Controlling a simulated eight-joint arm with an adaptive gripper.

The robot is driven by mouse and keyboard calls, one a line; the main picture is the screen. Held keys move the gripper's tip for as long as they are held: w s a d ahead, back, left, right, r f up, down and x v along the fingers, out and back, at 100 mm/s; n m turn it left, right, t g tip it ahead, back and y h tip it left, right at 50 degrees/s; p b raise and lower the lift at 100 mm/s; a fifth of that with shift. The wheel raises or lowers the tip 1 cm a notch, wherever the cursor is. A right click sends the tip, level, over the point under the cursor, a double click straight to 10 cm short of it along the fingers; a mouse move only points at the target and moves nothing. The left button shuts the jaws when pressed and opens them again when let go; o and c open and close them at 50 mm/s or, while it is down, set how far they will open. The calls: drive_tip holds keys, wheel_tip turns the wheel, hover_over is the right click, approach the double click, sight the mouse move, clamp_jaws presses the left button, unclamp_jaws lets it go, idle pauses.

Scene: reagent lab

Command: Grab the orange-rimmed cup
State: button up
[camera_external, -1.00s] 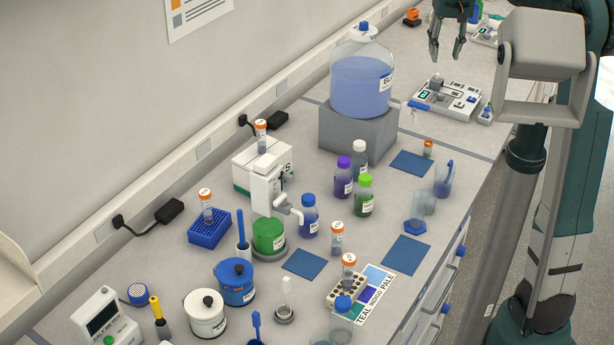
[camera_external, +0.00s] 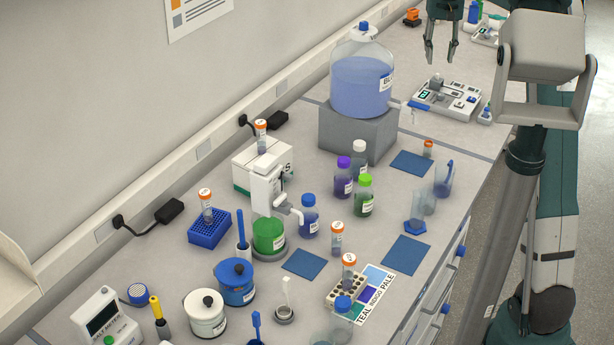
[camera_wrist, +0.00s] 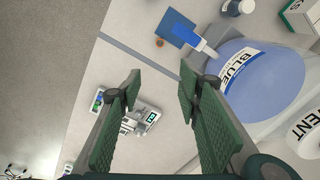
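A short orange-rimmed cup (camera_external: 428,148) stands on the bench beside the right edge of a blue pad, right of the big blue carboy. In the wrist view a small orange-brown round top (camera_wrist: 160,43), seemingly the same cup, shows beside the blue pad, ahead of the fingertips. My gripper (camera_external: 440,52) is open and empty, in the air above the far part of the bench, behind the cup. In the wrist view its two green fingers (camera_wrist: 160,82) are spread apart with nothing between them.
The carboy (camera_external: 362,85) stands on a grey block (camera_external: 352,135), its spigot reaching toward the cup's side. A grey instrument (camera_external: 447,100) lies below my gripper. Clear glass cylinders (camera_external: 443,180) stand in front of the cup. Several taller orange-capped tubes (camera_external: 337,238) stand elsewhere.

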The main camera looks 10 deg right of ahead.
hover_over(428, 143)
drive_tip(key=s, duration=0.1)
wheel_tip(428, 143, down, 27)
drive_tip(key=shift+a+f, duration=0.15)
drive_tip(key=shift+a, duration=0.05)
drive_tip(key=shift+f, duration=0.15)
drive_tip(key=shift+f, duration=1.1)
drive_tip(key=shift+f, duration=0.2)
drive_tip(key=shift+f, duration=2.45)
drive_tip(key=c, duration=0.9)
